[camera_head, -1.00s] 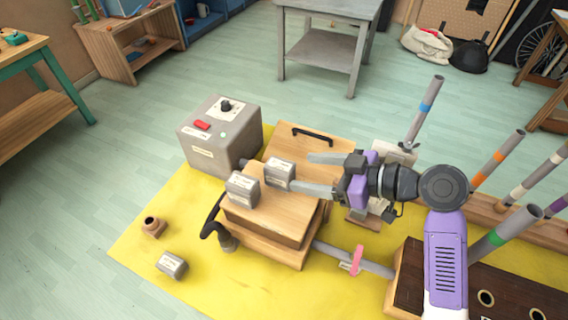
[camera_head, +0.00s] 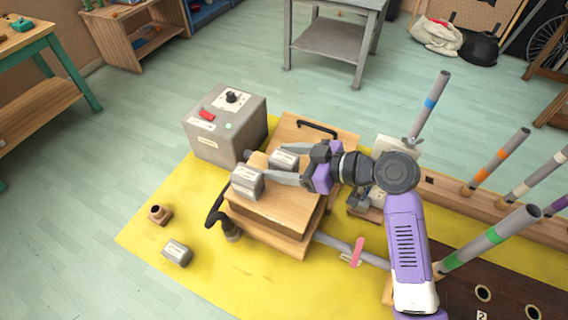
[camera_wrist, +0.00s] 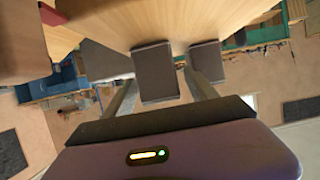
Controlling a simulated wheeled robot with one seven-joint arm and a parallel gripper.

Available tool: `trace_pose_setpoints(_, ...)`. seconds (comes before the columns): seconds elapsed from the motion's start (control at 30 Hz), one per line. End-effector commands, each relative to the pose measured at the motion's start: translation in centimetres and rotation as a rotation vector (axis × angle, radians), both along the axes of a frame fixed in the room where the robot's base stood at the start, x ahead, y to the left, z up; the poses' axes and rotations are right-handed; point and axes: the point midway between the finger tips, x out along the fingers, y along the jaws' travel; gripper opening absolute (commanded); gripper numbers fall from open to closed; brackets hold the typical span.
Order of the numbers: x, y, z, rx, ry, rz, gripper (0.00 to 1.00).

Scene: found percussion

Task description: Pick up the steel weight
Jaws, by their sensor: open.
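Two grey labelled block weights sit side by side on a wooden box (camera_head: 275,217). One weight (camera_head: 284,159) is nearer my gripper, the other weight (camera_head: 246,182) is just left of it. A third grey block (camera_head: 177,252) lies on the yellow mat. The labels are too small to read, so I cannot tell which is the steel weight. My gripper (camera_head: 276,163) is open, with its fingers on either side of the nearer weight. In the wrist view, one block (camera_wrist: 155,72) shows between the fingers and another block (camera_wrist: 206,62) shows beyond the right finger. Contact cannot be told.
A grey box with a knob and red switch (camera_head: 225,128) stands behind left. A black handle (camera_head: 317,129) is on the wooden box. A small brown pot (camera_head: 159,214) stands on the yellow mat (camera_head: 150,245). Upright tubes (camera_head: 490,240) stand at the right.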

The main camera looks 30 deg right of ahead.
Motion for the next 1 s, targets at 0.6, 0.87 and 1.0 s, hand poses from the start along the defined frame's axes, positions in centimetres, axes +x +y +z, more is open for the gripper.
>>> trace_pose_setpoints(0.6,0.0,0.0,0.2,0.001,-0.003,-0.001,0.0)
trace_pose_setpoints(0.87,0.0,0.0,0.3,0.001,-0.003,-0.001,0.0)
trace_pose_setpoints(1.0,0.0,0.0,1.1,0.001,-0.005,0.001,0.0)
